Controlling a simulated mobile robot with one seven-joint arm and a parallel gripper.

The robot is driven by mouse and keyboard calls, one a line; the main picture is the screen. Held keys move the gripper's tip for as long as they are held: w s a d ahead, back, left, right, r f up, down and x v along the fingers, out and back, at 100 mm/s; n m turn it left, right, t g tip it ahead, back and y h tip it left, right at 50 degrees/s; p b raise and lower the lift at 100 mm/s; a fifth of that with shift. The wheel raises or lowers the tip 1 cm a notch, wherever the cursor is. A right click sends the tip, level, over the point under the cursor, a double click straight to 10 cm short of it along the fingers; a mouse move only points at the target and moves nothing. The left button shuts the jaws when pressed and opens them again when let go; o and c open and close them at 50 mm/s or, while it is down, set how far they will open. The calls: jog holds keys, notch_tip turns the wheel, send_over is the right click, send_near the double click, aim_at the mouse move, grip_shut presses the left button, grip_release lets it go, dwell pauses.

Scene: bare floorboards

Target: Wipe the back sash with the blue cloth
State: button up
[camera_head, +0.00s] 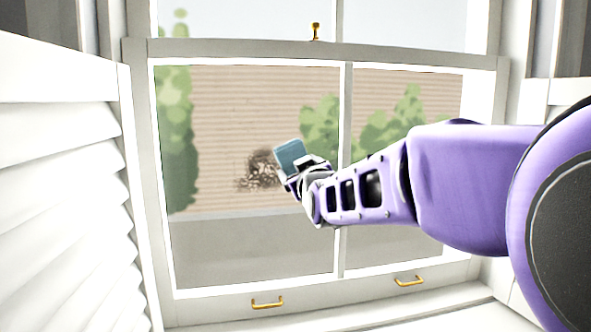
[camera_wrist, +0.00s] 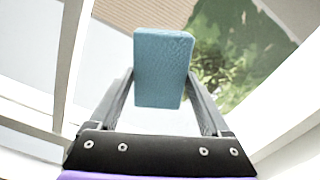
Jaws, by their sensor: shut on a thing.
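The blue cloth (camera_head: 290,155), a folded block, is held in my gripper (camera_head: 298,170) in front of the window's lower left pane. In the wrist view the cloth (camera_wrist: 163,62) sits between both fingers of my gripper (camera_wrist: 161,90), which is shut on it. A dark brown scribbled smudge (camera_head: 257,173) shows in the left pane, just left of the cloth and partly behind it. The lower sash (camera_head: 345,120) has a white frame and a middle bar. Part of the upper sash (camera_head: 335,15) shows above it. I cannot tell whether the cloth touches the glass.
Two brass pulls, left (camera_head: 268,303) and right (camera_head: 409,281), are on the lower sash's bottom rail. A brass latch (camera_head: 316,31) stands on its top rail. A white louvred shutter (camera_head: 62,190) fills the left side. Below the window is a white sill (camera_head: 400,318).

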jog(key=shift+w+a, duration=0.1)
jog(key=shift+w, duration=0.45)
jog(key=shift+a, duration=0.1)
jog(key=shift+s+a+r+p, duration=0.1)
jog(key=shift+s+a+p, duration=0.2)
jog(key=shift+a, duration=0.65)
jog(key=shift+s+a+p, duration=0.1)
jog(key=shift+a+p, duration=0.25)
jog(key=shift+a, duration=0.6)
jog(key=shift+s+a+r+p, duration=0.1)
jog(key=shift+s+a+p, duration=0.2)
jog(key=shift+a, duration=0.65)
jog(key=shift+s+a+f+p, duration=0.1)
jog(key=shift+s+a+p, duration=0.15)
jog(key=shift+a+p, duration=0.8)
jog(key=shift+s+a+f+p, duration=0.15)
jog(key=shift+a+p, duration=0.35)
jog(key=shift+a, duration=0.9)
